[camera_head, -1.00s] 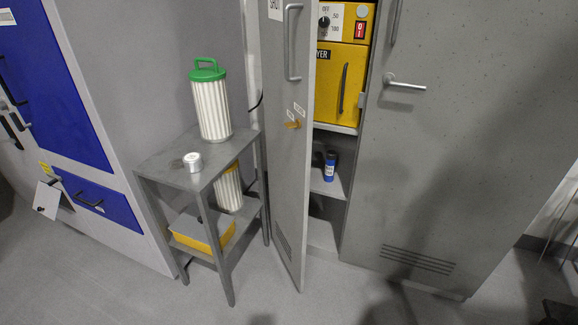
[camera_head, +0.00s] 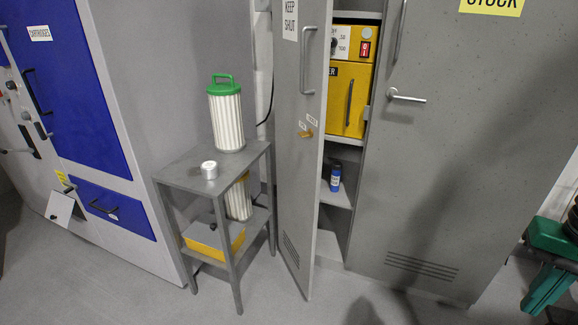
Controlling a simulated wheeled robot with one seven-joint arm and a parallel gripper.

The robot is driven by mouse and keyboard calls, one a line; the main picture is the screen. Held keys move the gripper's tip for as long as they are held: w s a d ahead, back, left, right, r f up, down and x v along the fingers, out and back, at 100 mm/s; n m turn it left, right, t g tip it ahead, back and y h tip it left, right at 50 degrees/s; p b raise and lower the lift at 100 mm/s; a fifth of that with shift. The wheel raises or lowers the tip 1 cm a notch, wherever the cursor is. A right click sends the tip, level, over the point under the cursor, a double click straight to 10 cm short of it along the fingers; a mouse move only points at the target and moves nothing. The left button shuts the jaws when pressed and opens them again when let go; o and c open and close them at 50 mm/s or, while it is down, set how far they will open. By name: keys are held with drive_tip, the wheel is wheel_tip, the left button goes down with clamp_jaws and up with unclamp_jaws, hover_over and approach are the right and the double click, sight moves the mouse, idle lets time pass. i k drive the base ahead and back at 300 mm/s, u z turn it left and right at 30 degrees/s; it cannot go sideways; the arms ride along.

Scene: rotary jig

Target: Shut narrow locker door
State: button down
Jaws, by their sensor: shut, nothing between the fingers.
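The narrow locker door (camera_head: 300,180) is grey and stands ajar, swung out toward me. It has a long vertical bar handle (camera_head: 306,62), a "KEEP SHUT" label (camera_head: 290,20) and a small orange knob or latch (camera_head: 306,134). A gap to the right of its free edge shows the locker inside. There a yellow box (camera_head: 347,98) with a dark handle and a blue bottle (camera_head: 335,178) sit on shelves (camera_head: 337,195). Nothing touches the door that I can see.
A grey side table (camera_head: 185,172) stands left of the door, bearing a green-topped canister (camera_head: 226,120) and a silver tin (camera_head: 209,170). The wide grey door (camera_head: 450,150) to the right is shut. A green and black object (camera_head: 548,255) is cut off at the right. Floor before the door is clear.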

sight(302, 30)
drive_tip(key=u, duration=0.05)
drive_tip(key=i, duration=0.85)
drive_tip(key=z, duration=0.05)
